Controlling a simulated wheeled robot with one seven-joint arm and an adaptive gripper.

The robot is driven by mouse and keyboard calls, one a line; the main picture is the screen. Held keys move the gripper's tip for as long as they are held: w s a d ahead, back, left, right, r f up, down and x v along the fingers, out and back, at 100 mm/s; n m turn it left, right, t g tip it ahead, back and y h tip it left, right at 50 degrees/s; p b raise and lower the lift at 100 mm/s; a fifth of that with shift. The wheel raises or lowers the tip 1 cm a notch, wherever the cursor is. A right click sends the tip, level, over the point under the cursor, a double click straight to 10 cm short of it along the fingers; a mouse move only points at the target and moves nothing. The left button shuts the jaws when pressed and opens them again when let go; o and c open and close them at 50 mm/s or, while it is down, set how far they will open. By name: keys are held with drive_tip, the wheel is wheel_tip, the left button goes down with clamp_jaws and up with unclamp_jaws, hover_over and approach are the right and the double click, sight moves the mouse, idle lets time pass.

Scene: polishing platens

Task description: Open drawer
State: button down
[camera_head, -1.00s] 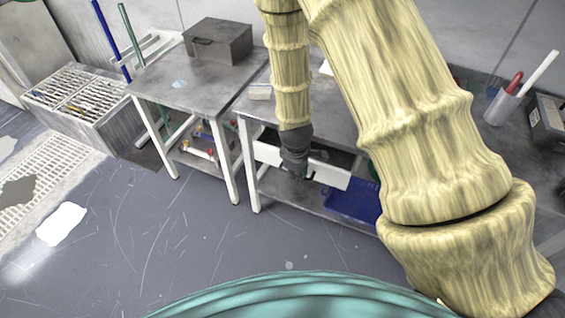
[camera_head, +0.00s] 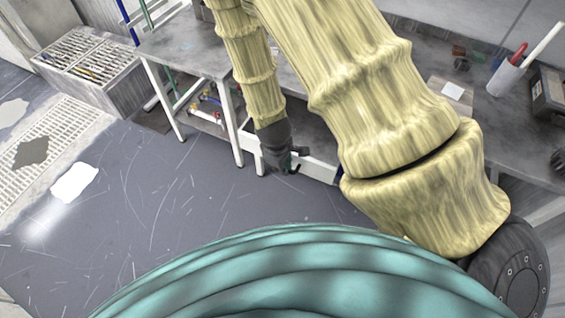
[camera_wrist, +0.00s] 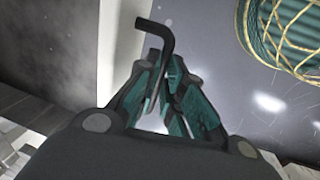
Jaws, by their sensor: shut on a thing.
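The drawer's white front (camera_head: 318,170) stands out from under the grey workbench, partly hidden by my arm. In the wrist view the pale drawer front (camera_wrist: 121,40) runs upward beside a dark bent handle (camera_wrist: 155,32). My gripper (camera_head: 291,162) is at the drawer front. In the wrist view my gripper (camera_wrist: 166,72) has its fingers closed around the handle's lower part. The drawer's inside is mostly hidden behind my arm in the head view.
The workbench top (camera_head: 410,75) carries a cup with pens (camera_head: 506,77) and a dark device (camera_head: 549,97) at the right. A side table (camera_head: 185,48) and a grated box (camera_head: 92,70) stand left. The floor in front is clear.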

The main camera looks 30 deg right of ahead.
drive_tip(key=shift+s+f, duration=0.1)
drive_tip(key=shift+s, duration=0.05)
drive_tip(key=c, duration=1.5)
unclamp_jaws()
drive_tip(key=shift+r, duration=0.65)
drive_tip(key=shift+s+a+r, duration=0.15)
drive_tip(key=shift+a+r, duration=0.15)
drive_tip(key=shift+r, duration=1.45)
drive_tip(key=shift+s+a+r, duration=0.2)
drive_tip(key=shift+a+r, duration=0.1)
drive_tip(key=shift+r, duration=1.45)
drive_tip(key=shift+s+a+r, duration=0.15)
drive_tip(key=shift+a+r, duration=0.15)
drive_tip(key=shift+r, duration=1.45)
